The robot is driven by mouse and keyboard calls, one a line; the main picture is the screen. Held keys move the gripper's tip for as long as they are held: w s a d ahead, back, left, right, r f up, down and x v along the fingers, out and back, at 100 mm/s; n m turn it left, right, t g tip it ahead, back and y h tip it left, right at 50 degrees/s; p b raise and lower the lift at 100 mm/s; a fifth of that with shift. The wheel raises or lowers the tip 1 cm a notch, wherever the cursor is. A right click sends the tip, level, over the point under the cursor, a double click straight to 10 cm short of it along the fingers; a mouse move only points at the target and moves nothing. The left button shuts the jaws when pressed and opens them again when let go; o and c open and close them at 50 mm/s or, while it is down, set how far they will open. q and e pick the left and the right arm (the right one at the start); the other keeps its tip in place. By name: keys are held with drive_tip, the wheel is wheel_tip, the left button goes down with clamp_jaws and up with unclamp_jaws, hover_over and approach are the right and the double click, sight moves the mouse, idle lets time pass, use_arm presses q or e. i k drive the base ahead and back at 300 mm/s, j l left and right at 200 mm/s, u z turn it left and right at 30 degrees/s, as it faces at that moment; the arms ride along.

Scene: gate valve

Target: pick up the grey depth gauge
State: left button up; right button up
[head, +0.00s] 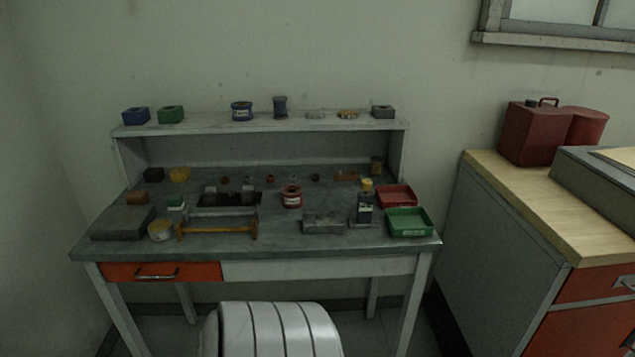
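I cannot pick out the grey depth gauge with certainty; the small items on the workbench (285,240) are dim and tiny in the head view. Grey things there include a low block (323,224) near the front edge, right of centre. A dark upright item with a pale label (365,208) stands right of it. A dark holder (229,198) with grey parts sits left of centre, behind a yellow-brown frame (217,233). Neither of my grippers is in view.
A green tray (409,222) and a red tray (397,196) sit at the bench's right end. A large grey slab (123,223) lies at the left. A raised shelf (260,123) holds boxes and cans. A wood-topped cabinet (545,215) stands to the right.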

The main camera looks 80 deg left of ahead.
sight(364, 220)
drive_tip(key=u, duration=2.1)
